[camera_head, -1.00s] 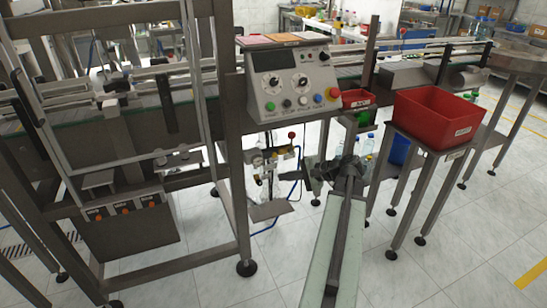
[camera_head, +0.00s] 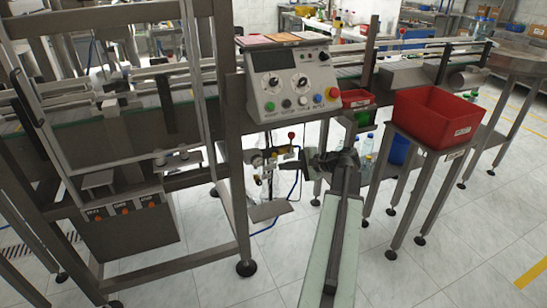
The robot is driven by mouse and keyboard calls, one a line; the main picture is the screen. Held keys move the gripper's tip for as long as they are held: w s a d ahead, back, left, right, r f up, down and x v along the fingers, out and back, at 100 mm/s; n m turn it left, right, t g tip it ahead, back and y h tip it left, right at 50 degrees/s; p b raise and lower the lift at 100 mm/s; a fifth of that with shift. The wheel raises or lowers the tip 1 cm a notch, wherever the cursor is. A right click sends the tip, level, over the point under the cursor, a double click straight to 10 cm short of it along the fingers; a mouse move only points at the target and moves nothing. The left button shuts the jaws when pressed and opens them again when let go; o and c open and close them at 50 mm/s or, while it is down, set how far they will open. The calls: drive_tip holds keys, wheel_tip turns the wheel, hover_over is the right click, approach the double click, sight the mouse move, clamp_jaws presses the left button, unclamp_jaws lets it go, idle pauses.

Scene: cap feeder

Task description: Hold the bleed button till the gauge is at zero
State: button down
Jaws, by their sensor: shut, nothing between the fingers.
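The air unit with its small round gauge (camera_head: 257,161) hangs under the control panel, on the machine frame. A red knob (camera_head: 291,136) stands up at its right, and blue hose hangs beside it. The gauge needle and the bleed button are too small to make out. My gripper (camera_head: 309,160) is at the end of my arm, just right of the air unit, and points left toward it. Its fingers are shut and empty. I cannot tell whether it touches any part of the unit.
The control panel (camera_head: 290,83) with dials and coloured buttons is above the gripper. A small red bin (camera_head: 356,98) and a large red bin (camera_head: 437,117) on a stand are to the right. Bottles (camera_head: 368,143) stand behind my arm. The floor in front is clear.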

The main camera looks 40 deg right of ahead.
drive_tip(key=shift+w+d, duration=0.25)
drive_tip(key=shift+w, duration=0.35)
drive_tip(key=shift+w+d, duration=0.25)
drive_tip(key=shift+w, duration=0.4)
drive_tip(key=shift+w+d, duration=0.25)
drive_tip(key=shift+w, duration=0.35)
idle(0.5)
drive_tip(key=shift+w+d, duration=0.15)
drive_tip(key=shift+w, duration=0.15)
drive_tip(key=shift+w+d, duration=0.15)
drive_tip(key=shift+w, duration=0.2)
idle(0.5)
idle(1.9)
drive_tip(key=shift+s+a, duration=0.3)
drive_tip(key=shift+s, duration=0.45)
drive_tip(key=shift+s+a, duration=0.3)
drive_tip(key=shift+s, duration=0.5)
drive_tip(key=shift+s+a, duration=0.35)
drive_tip(key=shift+s, duration=0.4)
drive_tip(key=shift+s+a, duration=0.3)
drive_tip(key=shift+s, duration=0.5)
